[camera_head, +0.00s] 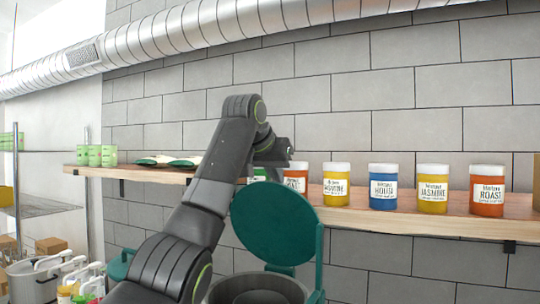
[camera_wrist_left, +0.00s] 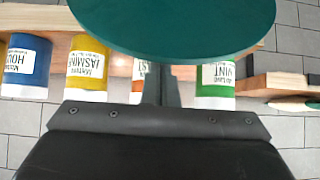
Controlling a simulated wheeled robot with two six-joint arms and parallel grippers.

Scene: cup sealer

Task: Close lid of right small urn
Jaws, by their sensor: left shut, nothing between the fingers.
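The right small urn (camera_head: 258,292) is at the bottom of the head view, its round mouth open. Its dark green lid (camera_head: 275,222) stands raised and tilted on a green hinge bracket (camera_head: 318,270). The lid also fills the top of the left wrist view (camera_wrist_left: 180,22). My left gripper (camera_head: 272,168) is at the lid's upper edge in the head view, partly hidden. In the left wrist view its fingers (camera_wrist_left: 155,84) are together and reach up to the lid's edge, where their tips are hidden. I cannot tell whether they touch it. My right gripper is in neither view.
A wooden shelf (camera_head: 456,222) with several coloured jars, such as a blue jar (camera_head: 383,187), runs along the grey brick wall behind the lid. Another green lid (camera_head: 118,266) and a metal pot (camera_head: 35,280) are at lower left, beside my left arm.

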